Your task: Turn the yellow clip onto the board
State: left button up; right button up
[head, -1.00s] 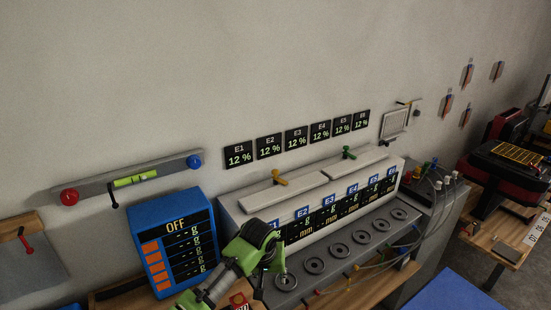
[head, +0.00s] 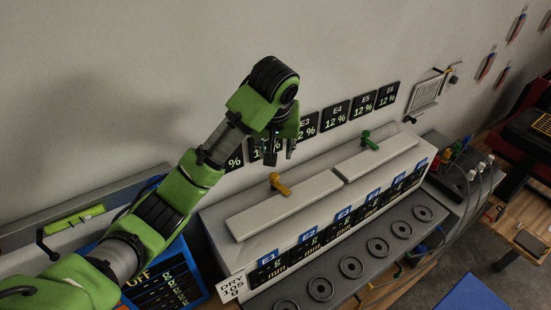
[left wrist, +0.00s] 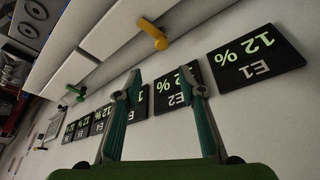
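The yellow clip (head: 280,184) sits at the back edge of the long pale board (head: 285,206) on top of the white machine. In the left wrist view the yellow clip (left wrist: 153,35) is at top centre, beside the pale board (left wrist: 112,30). My left gripper (head: 280,158) is above and behind the clip, near the wall, with fingers pointing down. In the left wrist view its two fingers (left wrist: 158,90) are apart with nothing between them, and the clip lies beyond them. My right gripper is in neither view.
A second pale board (head: 375,156) with a green clip (head: 369,140) lies to the right. Black percentage signs (head: 335,117) hang on the wall close to my left gripper. Round rings (head: 377,247) line the front ledge.

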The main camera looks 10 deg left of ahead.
pick_arm(q)
jog(key=s, duration=0.1)
jog(key=b, duration=0.3)
send_near(274, 175)
jog(key=p+x, duration=0.3)
jog(key=x, duration=0.4)
jog(key=shift+a, duration=0.1)
jog(key=shift+w+f, duration=0.15)
jog(key=shift+f, duration=0.35)
grip_shut()
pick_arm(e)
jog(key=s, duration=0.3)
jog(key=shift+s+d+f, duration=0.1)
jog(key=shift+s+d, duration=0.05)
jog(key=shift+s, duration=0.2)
